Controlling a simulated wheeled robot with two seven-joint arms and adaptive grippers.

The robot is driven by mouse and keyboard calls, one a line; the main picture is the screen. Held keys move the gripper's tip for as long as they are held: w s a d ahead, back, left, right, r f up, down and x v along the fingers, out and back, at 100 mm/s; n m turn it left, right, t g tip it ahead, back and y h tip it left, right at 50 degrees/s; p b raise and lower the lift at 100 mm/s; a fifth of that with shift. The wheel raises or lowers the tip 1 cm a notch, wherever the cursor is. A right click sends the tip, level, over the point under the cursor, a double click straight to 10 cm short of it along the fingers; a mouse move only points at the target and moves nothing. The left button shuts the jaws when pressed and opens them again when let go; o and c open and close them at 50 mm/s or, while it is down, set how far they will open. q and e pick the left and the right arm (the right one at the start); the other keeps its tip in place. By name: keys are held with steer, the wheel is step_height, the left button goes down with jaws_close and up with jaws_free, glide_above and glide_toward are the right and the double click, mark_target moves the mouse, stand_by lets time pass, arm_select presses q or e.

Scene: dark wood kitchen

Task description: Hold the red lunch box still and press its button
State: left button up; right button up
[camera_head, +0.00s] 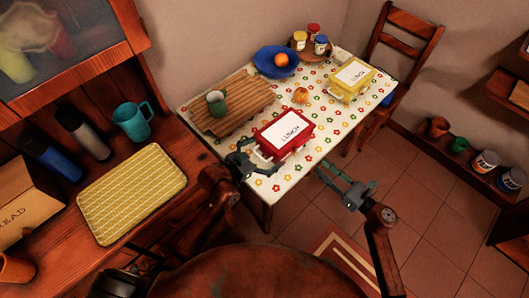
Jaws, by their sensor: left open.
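The red lunch box (297,122) lies on the flower-patterned table (328,119), near its front edge. My right gripper (326,178) is to the right of and nearer than the box, beyond the table's front edge, and apart from the box. Its fingers look spread and hold nothing.
A yellow lunch box (348,91) stands further right on the table. A slatted board (245,96) with a green mug (216,103), a blue bowl (266,62), a peach (301,95) and several jars are behind. A wooden chair (407,45) stands at the far right end.

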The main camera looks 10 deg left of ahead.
arm_select(q)
steer(key=c, duration=0.9)
steer(key=shift+c, duration=0.5)
arm_select(e)
steer(key=shift+c, duration=0.4)
steer(key=shift+n, duration=0.9)
steer(key=v, duration=0.5)
steer(key=shift+f, duration=0.1)
steer(key=c, duration=0.5)
steer(key=shift+s+d, duration=0.1)
steer(key=shift+c, duration=0.8)
jaws_close()
